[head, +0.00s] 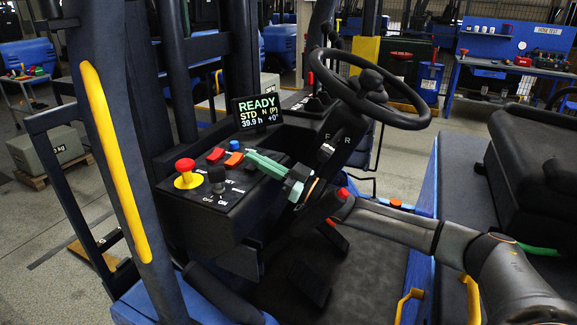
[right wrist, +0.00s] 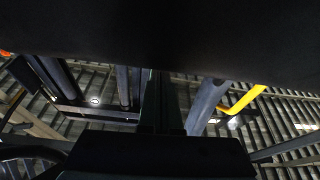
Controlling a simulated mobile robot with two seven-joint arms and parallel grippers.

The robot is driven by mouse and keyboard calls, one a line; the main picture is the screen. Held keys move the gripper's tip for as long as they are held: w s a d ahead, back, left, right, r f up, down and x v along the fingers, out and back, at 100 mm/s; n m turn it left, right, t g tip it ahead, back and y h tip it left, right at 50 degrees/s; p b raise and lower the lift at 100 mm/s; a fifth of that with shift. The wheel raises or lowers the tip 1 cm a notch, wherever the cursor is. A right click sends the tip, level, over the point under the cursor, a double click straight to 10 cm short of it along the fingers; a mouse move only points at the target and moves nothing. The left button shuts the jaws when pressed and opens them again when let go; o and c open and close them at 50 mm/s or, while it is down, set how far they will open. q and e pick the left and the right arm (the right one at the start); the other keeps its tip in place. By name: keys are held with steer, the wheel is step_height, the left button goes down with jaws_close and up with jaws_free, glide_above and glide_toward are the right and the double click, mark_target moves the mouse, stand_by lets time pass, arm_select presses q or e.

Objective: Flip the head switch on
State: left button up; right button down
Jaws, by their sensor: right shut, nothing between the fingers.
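In the right wrist view the fingers (right wrist: 160,105) show dark against a black surface. My left gripper is not in view.
A red emergency button (head: 185,173) on a yellow base and a black key knob (head: 217,180) stand at the panel's front. A display (head: 257,111) reads READY.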

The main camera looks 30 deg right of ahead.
steer(key=r, duration=0.1)
steer(key=r+p, duration=0.1)
steer(key=shift+s+a+r, duration=0.1)
steer(key=shift+a+r, duration=0.1)
steer(key=shift+r, duration=0.1)
arm_select(q)
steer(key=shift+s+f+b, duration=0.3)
steer(key=shift+b, duration=1.05)
arm_select(e)
steer(key=v, duration=1)
steer(key=shift+d+f, duration=0.15)
steer(key=shift+f, duration=0.1)
